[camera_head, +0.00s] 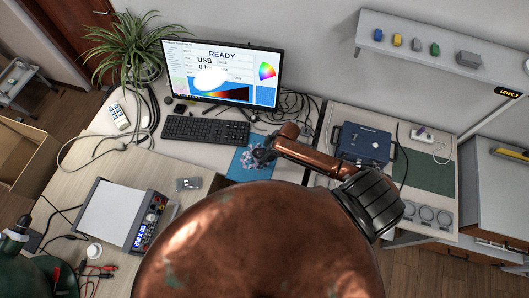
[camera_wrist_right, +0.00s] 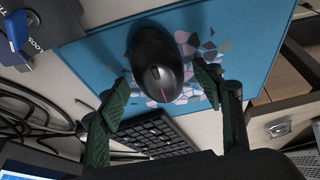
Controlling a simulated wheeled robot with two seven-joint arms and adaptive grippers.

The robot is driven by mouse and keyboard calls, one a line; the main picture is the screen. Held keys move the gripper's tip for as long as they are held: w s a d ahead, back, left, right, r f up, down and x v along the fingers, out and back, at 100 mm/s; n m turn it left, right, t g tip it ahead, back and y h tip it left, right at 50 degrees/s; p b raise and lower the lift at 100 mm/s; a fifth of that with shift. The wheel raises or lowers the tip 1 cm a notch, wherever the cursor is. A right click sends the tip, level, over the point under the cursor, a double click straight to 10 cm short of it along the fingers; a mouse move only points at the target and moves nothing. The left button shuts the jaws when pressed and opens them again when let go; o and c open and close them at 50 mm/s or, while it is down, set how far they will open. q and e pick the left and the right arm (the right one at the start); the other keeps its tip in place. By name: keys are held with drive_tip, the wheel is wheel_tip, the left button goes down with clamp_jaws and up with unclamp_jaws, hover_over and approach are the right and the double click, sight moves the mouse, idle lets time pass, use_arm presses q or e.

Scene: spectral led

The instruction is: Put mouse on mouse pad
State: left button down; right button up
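The black mouse (camera_wrist_right: 155,60) with a red line lies on the blue patterned mouse pad (camera_wrist_right: 95,55) in the right wrist view. My right gripper (camera_wrist_right: 163,82) has its green fingers spread on either side of the mouse's near end, with a gap on both sides. In the head view the pad (camera_head: 238,172) lies right of the keyboard, and my right gripper (camera_head: 257,155) is over it. The gripper hides the mouse there. My left gripper cannot be made out in the head view.
A black keyboard (camera_head: 205,131) and a monitor (camera_head: 222,72) stand left of and behind the pad. A blue case (camera_head: 364,144) is on the right table. Loose cables (camera_head: 292,103) lie behind. A white-topped instrument (camera_head: 112,213) stands at the left front.

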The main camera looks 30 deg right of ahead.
drive_tip(key=v, duration=1.2)
